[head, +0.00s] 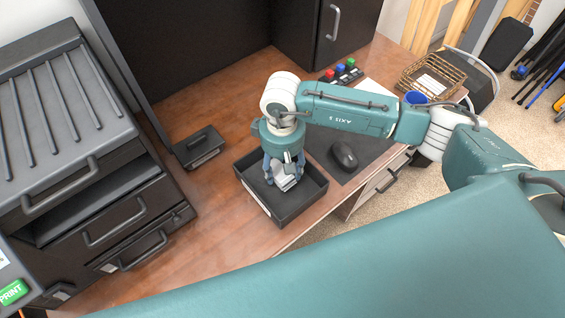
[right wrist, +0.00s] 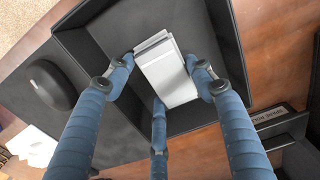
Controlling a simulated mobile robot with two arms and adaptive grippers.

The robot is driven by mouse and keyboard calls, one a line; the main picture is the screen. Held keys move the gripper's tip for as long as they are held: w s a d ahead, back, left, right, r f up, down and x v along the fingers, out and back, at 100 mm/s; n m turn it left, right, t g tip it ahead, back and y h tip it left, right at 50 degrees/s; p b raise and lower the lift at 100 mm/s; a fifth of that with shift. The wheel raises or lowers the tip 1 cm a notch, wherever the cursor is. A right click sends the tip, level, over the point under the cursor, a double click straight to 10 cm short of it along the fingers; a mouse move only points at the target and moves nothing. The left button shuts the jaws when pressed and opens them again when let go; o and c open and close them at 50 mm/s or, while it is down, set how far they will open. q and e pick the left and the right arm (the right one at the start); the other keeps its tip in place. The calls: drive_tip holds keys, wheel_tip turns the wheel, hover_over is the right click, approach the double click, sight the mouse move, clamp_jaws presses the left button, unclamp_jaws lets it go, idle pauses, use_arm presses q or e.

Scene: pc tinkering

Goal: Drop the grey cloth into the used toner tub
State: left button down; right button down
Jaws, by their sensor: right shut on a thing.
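The grey cloth (head: 285,183) is a pale, folded, block-like bundle. My right gripper (head: 283,176) points down with its blue fingers shut around it. In the right wrist view the cloth (right wrist: 168,72) sits between the fingertips (right wrist: 165,72). The used toner tub (head: 302,207) is a black, open, shallow tray with a pale label on its front wall. Cloth and fingertips are over the inside of the tub (right wrist: 225,50); I cannot tell whether the cloth touches its floor. My left gripper is out of view.
A black mouse (head: 344,155) lies on a dark mat right of the tub. A small black labelled box (head: 199,147) stands behind it to the left. A wire basket (head: 432,76) and a blue cup (head: 415,98) are at the right. A large drawered machine (head: 90,160) fills the left.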

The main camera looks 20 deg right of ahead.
drive_tip(key=shift+f, duration=0.45)
drive_tip(key=c, duration=0.6)
unclamp_jaws()
drive_tip(key=shift+r, duration=0.1)
drive_tip(key=shift+r+p, duration=1.45)
drive_tip(key=shift+r, duration=2.5)
